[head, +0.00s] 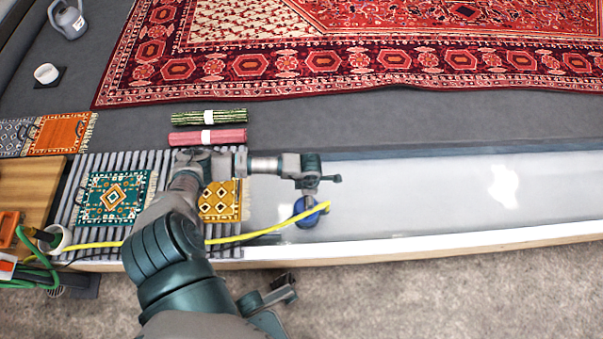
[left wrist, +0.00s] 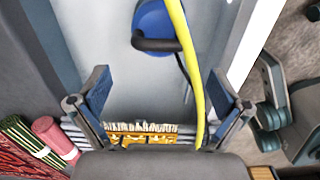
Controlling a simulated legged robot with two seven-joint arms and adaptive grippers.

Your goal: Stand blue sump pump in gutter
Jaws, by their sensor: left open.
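The blue sump pump (head: 309,213) sits in the pale gutter (head: 430,198), near its left end. It has a round blue body and a black handle, as the left wrist view (left wrist: 152,22) shows. I cannot tell whether it is upright or tilted. A yellow hose (head: 265,231) runs from beside the pump to the left. My left gripper (head: 321,180) is above the gutter beside the pump, apart from it. Its fingers are wide open and empty in the left wrist view (left wrist: 160,95). My right gripper (head: 284,290) is low over the carpet; its jaws are unclear.
A slatted grate (head: 165,170) with two small rugs adjoins the gutter on the left. Two rolled rugs (head: 208,137) lie behind it. A large red rug (head: 330,60) covers the back. A wooden board (head: 30,180) is at far left. The gutter's right side is clear.

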